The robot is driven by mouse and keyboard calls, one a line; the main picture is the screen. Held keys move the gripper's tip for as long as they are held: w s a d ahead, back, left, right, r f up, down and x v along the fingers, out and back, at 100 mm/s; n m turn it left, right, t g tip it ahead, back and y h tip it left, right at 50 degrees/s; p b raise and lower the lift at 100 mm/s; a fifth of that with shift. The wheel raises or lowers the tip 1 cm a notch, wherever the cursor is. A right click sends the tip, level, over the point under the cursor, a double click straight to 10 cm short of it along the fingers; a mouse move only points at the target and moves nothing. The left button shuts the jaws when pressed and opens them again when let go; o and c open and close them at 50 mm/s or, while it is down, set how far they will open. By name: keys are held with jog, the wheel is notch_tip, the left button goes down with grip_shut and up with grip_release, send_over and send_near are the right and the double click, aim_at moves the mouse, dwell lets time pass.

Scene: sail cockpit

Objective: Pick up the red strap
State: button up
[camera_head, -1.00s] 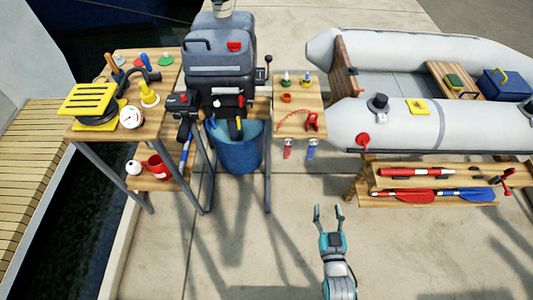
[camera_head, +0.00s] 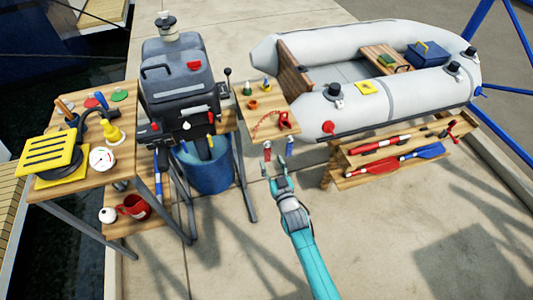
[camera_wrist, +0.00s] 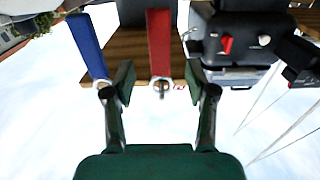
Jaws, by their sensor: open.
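The red strap (camera_head: 267,152) hangs from the front edge of the small wooden table (camera_head: 253,97). A blue strap (camera_head: 290,146) hangs beside it on the right. In the wrist view the red strap (camera_wrist: 159,42) is upright near the middle, with a ring at its end, and the blue strap (camera_wrist: 87,46) is on the left. My gripper (camera_head: 275,168) is open, just below and in front of the straps. In the wrist view its fingertips (camera_wrist: 159,78) stand on either side of the line of the red strap. No contact shows; the depth between them is unclear.
A grey outboard motor (camera_head: 180,85) on a stand, with a blue bucket (camera_head: 208,177) below, is left of the straps. An inflatable boat (camera_head: 315,112) and a shelf with paddles (camera_head: 385,165) are on the right. The concrete floor in front is clear.

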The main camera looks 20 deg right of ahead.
aim_at(268, 154)
jog(key=shift+w+r, duration=0.1)
jog(key=shift+w, duration=2.6)
grip_shut()
